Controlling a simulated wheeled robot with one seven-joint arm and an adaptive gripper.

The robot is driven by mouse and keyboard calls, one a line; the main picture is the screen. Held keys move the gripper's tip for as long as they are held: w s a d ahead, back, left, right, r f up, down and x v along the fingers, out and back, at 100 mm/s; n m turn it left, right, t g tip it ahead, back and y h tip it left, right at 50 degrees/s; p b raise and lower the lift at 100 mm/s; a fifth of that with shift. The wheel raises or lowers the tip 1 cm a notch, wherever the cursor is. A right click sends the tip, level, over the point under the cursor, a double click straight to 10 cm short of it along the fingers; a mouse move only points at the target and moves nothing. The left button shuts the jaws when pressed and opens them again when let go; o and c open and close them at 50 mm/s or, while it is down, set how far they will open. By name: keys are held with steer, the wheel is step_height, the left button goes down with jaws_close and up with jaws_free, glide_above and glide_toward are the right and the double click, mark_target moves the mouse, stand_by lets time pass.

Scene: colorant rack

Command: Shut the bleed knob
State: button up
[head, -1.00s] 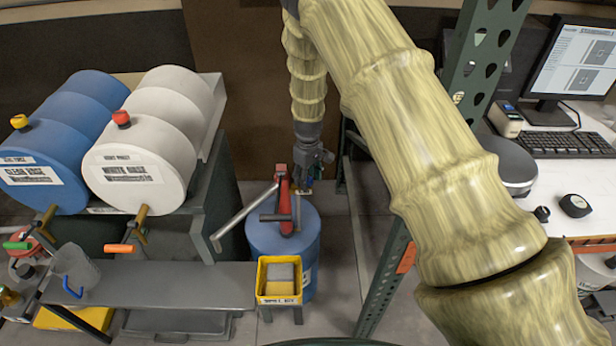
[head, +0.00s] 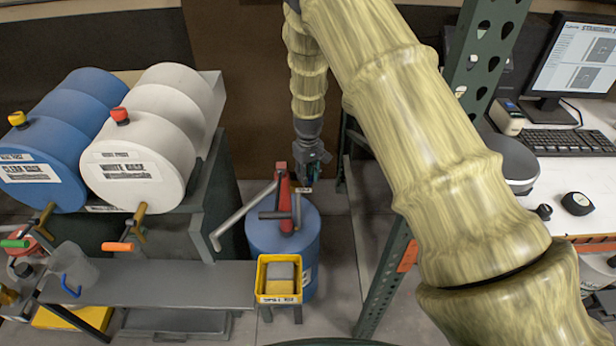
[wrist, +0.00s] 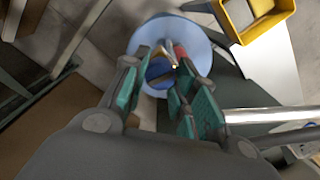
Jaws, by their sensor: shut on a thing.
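A blue drum (head: 262,243) stands on the floor with a red hand pump (head: 285,200) and grey handles on its top. My gripper (head: 308,182) points down at the back right of the pump. In the wrist view my gripper (wrist: 161,76) has its teal fingers on either side of a small round blue knob with a dark slot, which I take for the bleed knob (wrist: 159,71). The jaws are shut on it, though the contact is partly hidden. The drum top (wrist: 199,49) lies beneath. The knob is too small to make out in the head view.
A yellow bin (head: 278,298) stands in front of the drum. A grey bench (head: 175,284) and two bulk barrels, white (head: 150,175) and blue (head: 40,170), are at left. A green rack post (head: 385,285) stands close at right. A long grey handle (head: 243,215) sticks out left.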

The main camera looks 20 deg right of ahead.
steer(key=m+b, duration=0.1)
steer(key=m, duration=0.2)
steer(key=shift+m, duration=0.3)
steer(key=m, duration=0.3)
steer(key=shift+m+b, duration=0.3)
steer(key=shift+b, duration=0.1)
steer(key=m, duration=0.3)
steer(key=shift+m, duration=0.4)
steer(key=shift+m+b, duration=0.35)
steer(key=shift+m, duration=1.75)
steer(key=o, duration=1.1)
steer(key=shift+c, duration=0.2)
steer(key=shift+r, duration=0.1)
